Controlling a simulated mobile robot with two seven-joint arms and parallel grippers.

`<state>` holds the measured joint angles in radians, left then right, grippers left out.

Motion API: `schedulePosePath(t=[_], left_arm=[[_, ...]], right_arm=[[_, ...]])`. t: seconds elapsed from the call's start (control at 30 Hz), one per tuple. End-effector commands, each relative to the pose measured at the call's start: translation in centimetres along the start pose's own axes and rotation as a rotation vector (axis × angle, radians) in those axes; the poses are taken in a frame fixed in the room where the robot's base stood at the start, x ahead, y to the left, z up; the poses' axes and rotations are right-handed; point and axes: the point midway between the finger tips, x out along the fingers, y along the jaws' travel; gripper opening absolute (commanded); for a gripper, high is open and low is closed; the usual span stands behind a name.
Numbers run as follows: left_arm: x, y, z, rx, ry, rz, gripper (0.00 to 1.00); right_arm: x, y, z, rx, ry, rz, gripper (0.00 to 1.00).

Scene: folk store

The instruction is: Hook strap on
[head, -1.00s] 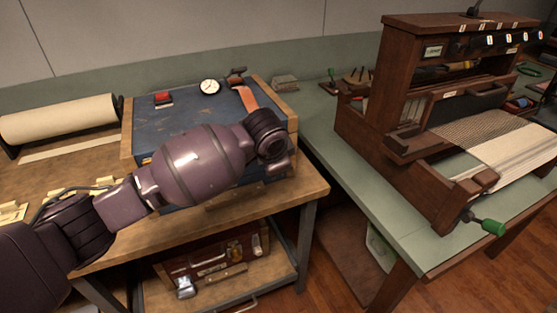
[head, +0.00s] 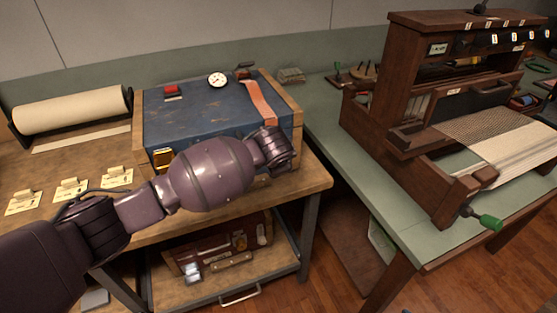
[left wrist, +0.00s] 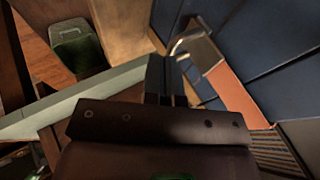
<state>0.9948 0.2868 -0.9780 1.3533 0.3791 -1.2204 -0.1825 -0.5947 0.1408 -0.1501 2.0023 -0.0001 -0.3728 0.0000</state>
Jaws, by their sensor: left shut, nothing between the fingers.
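An orange strap (head: 259,100) runs from the back of a blue box (head: 205,112) over its top to the front edge, where my arm hides its lower part. In the left wrist view the strap (left wrist: 236,96) ends in a metal buckle or hook plate (left wrist: 202,52) lying against the blue box side. My left gripper (left wrist: 166,80) is shut and empty, its fingers close beside the metal piece; I cannot tell whether they touch. In the head view my own wrist hides the fingers at the box's front right corner. My right gripper is not in view.
The box has a dial (head: 218,79), a red switch (head: 172,91) and a brass latch (head: 163,157). A paper roll (head: 70,110) and several cards lie left on the wooden bench. A loom (head: 440,100) stands on the green table at right. A gap separates the tables.

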Motion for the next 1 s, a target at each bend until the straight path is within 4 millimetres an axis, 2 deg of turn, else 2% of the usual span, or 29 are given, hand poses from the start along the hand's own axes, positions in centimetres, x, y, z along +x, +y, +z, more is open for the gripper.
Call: schedulePosePath(t=[0.23, 0.37, 0.8, 1.0], left_arm=[[-0.1, 0.0, 0.0, 0.000, 0.000, 0.000, 0.00], [-0.8, -0.1, -0.1, 0.000, 0.002, -0.001, 0.00], [-8.2, -0.1, -0.1, 0.000, 0.002, -0.001, 0.00], [-10.3, -0.1, 0.0, 0.000, 0.001, -0.001, 0.00]], right_arm=[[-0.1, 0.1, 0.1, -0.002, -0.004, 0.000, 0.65], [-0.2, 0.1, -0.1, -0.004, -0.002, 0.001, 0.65], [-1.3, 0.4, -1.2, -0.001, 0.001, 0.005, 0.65], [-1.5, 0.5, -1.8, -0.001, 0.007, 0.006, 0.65]])
